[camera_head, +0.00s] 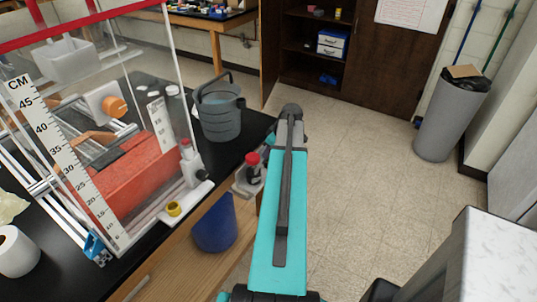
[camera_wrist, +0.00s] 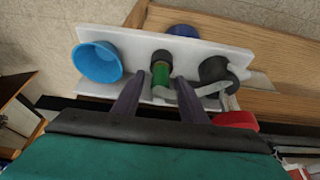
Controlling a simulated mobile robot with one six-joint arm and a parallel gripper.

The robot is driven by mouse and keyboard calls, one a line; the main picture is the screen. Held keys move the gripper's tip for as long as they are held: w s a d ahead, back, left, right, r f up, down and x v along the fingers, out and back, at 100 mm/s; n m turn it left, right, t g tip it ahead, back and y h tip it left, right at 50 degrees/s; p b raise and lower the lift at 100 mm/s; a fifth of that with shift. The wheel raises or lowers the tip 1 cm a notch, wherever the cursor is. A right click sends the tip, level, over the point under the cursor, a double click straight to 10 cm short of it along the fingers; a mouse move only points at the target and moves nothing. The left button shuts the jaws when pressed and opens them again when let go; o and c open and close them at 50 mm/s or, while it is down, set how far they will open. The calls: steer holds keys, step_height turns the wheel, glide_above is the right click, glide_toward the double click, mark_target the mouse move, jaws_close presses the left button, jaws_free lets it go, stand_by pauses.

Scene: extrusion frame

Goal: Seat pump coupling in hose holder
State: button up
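In the wrist view, my gripper (camera_wrist: 161,80) has two dark fingers standing apart. A small upright cylinder with a green body and dark top (camera_wrist: 161,73) shows between and just beyond the fingertips, with gaps on both sides; I cannot tell its depth or whether it is the pump coupling. It is by a white plate (camera_wrist: 205,47) that also carries a blue cup-like ring (camera_wrist: 98,62) and a dark grey round fitting (camera_wrist: 215,70). I cannot tell which part is the hose holder. In the head view my teal arm hides the gripper.
A red part (camera_wrist: 235,120) lies close right of the fingers. In the head view, a clear tank (camera_head: 150,60), grey bucket (camera_head: 219,110) and black bench (camera_head: 220,160) are left of my arm. A blue bin (camera_head: 214,225) stands below.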

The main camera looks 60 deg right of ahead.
steer(key=b+v, duration=0.2)
steer(key=v, duration=1)
steer(key=shift+b, duration=0.35)
stand_by(0.7)
